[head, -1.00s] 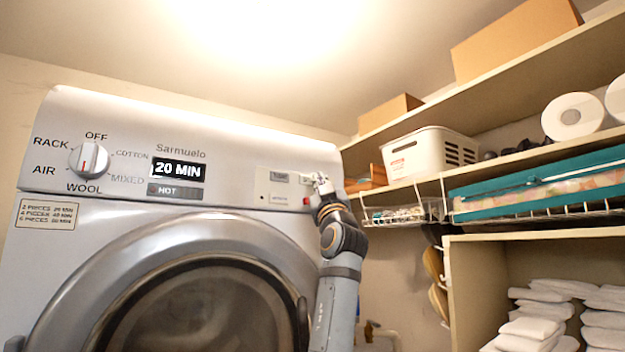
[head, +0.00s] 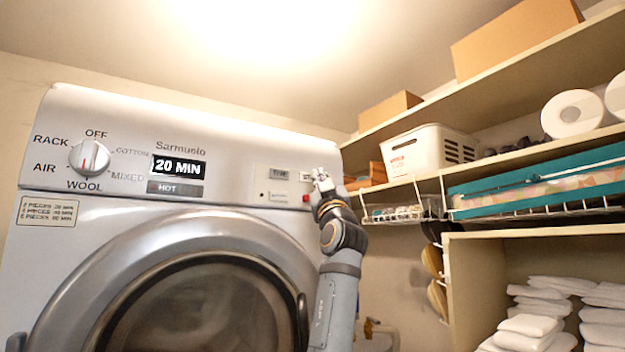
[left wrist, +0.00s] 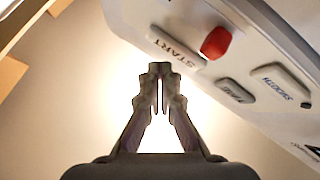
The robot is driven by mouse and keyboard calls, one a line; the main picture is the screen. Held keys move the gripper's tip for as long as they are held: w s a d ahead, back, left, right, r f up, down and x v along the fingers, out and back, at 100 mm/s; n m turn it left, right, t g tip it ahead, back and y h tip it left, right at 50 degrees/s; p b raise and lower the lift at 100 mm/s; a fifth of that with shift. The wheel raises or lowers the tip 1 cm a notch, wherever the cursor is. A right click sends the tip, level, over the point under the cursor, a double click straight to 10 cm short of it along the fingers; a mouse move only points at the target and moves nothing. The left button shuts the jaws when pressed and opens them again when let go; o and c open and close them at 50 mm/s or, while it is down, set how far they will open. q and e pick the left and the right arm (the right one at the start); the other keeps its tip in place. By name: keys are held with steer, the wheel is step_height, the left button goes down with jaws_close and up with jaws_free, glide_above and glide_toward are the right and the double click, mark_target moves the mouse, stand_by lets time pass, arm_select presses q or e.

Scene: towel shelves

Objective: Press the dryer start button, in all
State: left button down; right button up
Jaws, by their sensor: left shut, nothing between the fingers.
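The dryer (head: 235,150) fills the left of the head view, its display (head: 178,168) reading 20 MIN above HOT. The START button (head: 307,176) is a pale rectangle at the right of the control panel; it shows large in the left wrist view (left wrist: 177,47), beside a red knob (left wrist: 216,42). My left gripper (head: 320,178) is shut and empty, just right of the START button. In the left wrist view its fingertips (left wrist: 160,70) are just below the button's label; I cannot tell whether they touch the panel. My right gripper is not in view.
Other panel buttons, TIME (left wrist: 235,92) and SMOOTH (left wrist: 280,84), lie close to START. The dial (head: 89,158) is at the panel's left. Shelves on the right hold a white basket (head: 430,149), a teal container (head: 540,184), rolls and folded towels (head: 530,325).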

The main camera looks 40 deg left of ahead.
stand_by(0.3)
arm_select(q)
steer(key=shift+a, duration=0.1)
steer(key=shift+w+a, duration=0.2)
steer(key=shift+a, duration=0.15)
steer(key=shift+p, duration=0.35)
